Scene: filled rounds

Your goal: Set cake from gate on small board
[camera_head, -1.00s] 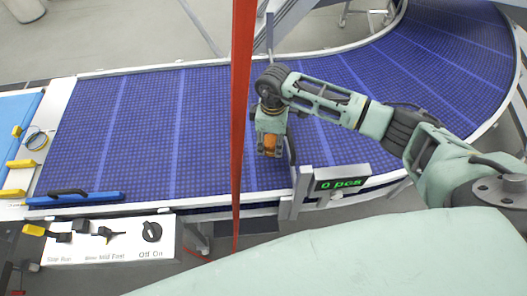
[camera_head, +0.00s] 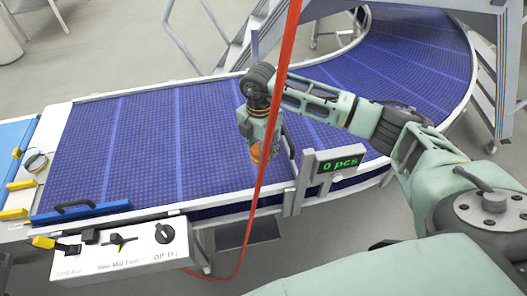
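My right arm comes in from the right and reaches over the blue conveyor belt (camera_head: 150,140). My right gripper (camera_head: 258,158) points down at the belt's near side, just left of the gate post. A small orange-brown patch (camera_head: 256,152) shows at the gripper's lower end; I cannot tell whether it is a cake or part of the gripper. The fingers are too small and covered to read. The gate (camera_head: 303,178) stands at the belt's near edge with a green "0 pcs" display (camera_head: 340,164). No small board and no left gripper are in view.
A red strap or cable (camera_head: 280,80) hangs across the view in front of the belt. A control box (camera_head: 130,246) with switches and a blue bar with a black handle (camera_head: 80,212) are at the lower left. The left belt is empty.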

